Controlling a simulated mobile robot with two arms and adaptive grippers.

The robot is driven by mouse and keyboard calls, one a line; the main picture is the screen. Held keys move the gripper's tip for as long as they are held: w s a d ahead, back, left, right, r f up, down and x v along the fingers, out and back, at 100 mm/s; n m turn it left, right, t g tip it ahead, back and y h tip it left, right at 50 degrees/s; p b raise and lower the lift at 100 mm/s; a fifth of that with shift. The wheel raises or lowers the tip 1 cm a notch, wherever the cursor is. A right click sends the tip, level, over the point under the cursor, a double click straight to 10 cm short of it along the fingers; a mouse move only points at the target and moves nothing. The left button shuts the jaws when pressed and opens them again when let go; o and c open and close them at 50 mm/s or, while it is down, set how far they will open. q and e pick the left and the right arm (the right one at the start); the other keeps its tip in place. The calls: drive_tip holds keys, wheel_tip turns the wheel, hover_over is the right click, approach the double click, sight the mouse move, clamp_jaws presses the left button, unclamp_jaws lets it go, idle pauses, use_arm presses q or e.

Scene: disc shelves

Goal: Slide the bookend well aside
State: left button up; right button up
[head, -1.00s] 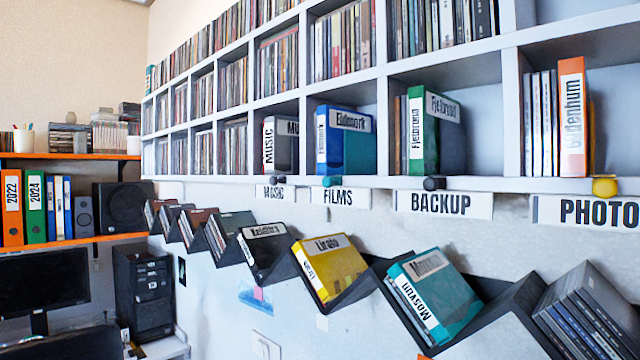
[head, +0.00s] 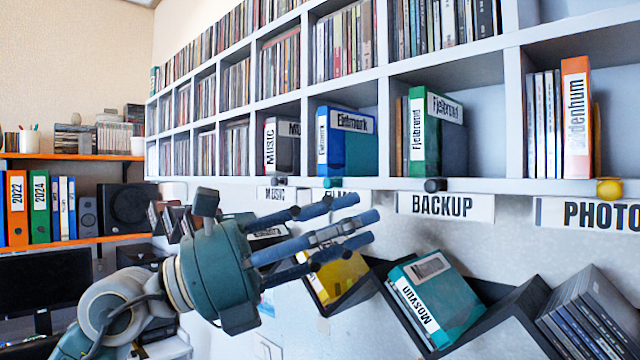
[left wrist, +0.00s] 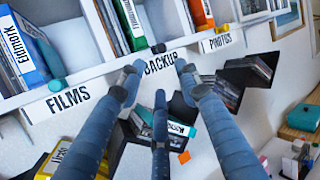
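Which thing is the bookend I cannot tell for sure. Small round knobs sit along the lower shelf lip: a teal one (head: 332,182) above FILMS, a dark one (head: 435,185) above BACKUP and a yellow one (head: 609,190) above PHOTOS. In the left wrist view the dark knob (left wrist: 158,48) is just beyond my fingertips. The blue box (head: 346,140), green box (head: 432,132) and orange box (head: 576,118) stand upright in the cubbies. My left gripper (head: 366,217) is open and empty, its fingers spread, below the shelf lip. My right gripper is not in view.
The FILMS label is partly behind my fingers; the BACKUP label (head: 445,205) is clear. Below, a slanted rack holds a yellow case (head: 340,276), a teal case (head: 435,298) and grey cases (head: 590,310). Bare wall (head: 520,245) lies between labels and rack.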

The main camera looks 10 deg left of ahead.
use_arm(q)
drive_tip(key=w+a+r+t+y, duration=0.2)
drive_tip(key=a+t+y, duration=0.1)
drive_tip(key=a+y, duration=0.2)
drive_tip(key=n+t+y, duration=0.1)
drive_tip(key=t+y, duration=0.2)
drive_tip(key=y, duration=0.2)
approach(326, 182)
drive_tip(key=p+x, duration=0.4)
drive_tip(key=x, duration=0.3)
drive_tip(key=shift+w+d, duration=0.1)
drive_tip(key=shift+w, duration=0.1)
drive_tip(key=shift+w+d+f+p, duration=0.1)
drive_tip(key=shift+w+d+p, duration=0.2)
drive_tip(key=shift+w, duration=0.2)
clamp_jaws()
drive_tip(key=shift+s, duration=0.1)
